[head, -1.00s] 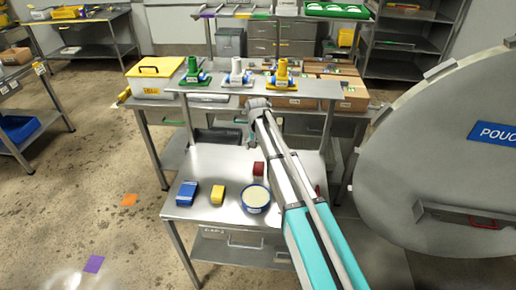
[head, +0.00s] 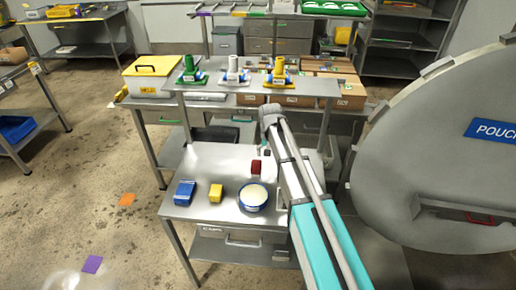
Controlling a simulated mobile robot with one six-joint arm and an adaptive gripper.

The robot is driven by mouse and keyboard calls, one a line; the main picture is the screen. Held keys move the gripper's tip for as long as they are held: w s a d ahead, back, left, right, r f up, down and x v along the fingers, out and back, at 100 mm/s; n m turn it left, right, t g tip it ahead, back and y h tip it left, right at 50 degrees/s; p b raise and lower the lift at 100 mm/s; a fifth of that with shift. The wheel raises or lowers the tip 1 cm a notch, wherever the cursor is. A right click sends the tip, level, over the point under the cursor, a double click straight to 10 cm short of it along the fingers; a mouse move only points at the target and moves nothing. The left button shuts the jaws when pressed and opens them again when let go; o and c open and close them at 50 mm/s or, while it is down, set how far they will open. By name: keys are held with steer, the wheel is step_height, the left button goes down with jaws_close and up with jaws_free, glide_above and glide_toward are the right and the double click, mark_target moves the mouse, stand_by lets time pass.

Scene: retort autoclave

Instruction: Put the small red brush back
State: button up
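A small red block-like item (head: 256,167), which looks like the small red brush, is at the back middle of the steel table (head: 225,160). Its bristles cannot be made out. A blue block (head: 185,193) and a yellow block (head: 216,193) lie to its front left. A round blue-rimmed tub (head: 253,197) with pale contents stands in front of it. My arm reaches in from the lower right to a joint above the table's back. My gripper (head: 264,151) seems to be a small dark shape just behind the red item; its fingers cannot be made out, nor any contact.
A raised shelf (head: 215,85) behind the table carries green (head: 190,70), white (head: 233,73) and yellow (head: 279,74) pieces. A large round steel door (head: 440,160) stands close to my arm's right.

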steer(key=s+d, duration=1.7)
steer(key=s, duration=0.4)
steer(key=shift+s+d, duration=0.15)
steer(key=shift+s, duration=0.1)
